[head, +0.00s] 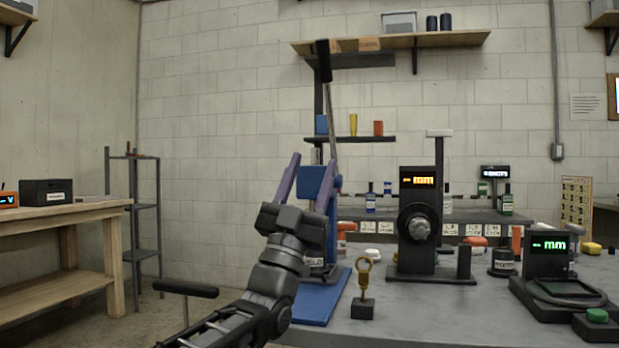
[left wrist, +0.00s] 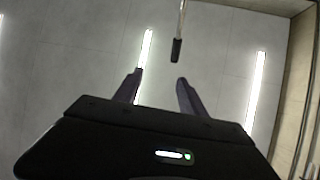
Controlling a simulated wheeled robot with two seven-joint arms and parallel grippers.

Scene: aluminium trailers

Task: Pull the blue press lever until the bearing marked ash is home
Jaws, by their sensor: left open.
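The blue press (head: 317,185) stands on its blue base (head: 322,302) at the bench's left end. Its lever (head: 329,110) is a thin grey rod rising steeply to a black grip (head: 323,62), which also shows in the left wrist view (left wrist: 177,50). My left gripper (head: 314,158) is open and empty, with purple fingers pointing up. In the head view it overlaps the press, below the grip. In the left wrist view the grip appears beyond the fingertips, between their lines and apart from them. I cannot make out the bearing marked ash. My right gripper is out of view.
A brass eyebolt-like piece (head: 366,275) on a black block stands right of the press base. A black gauge stand (head: 419,222) and a green-lit "mm" display (head: 549,245) are farther right. A shelf (head: 352,139) with coloured cups is behind the lever.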

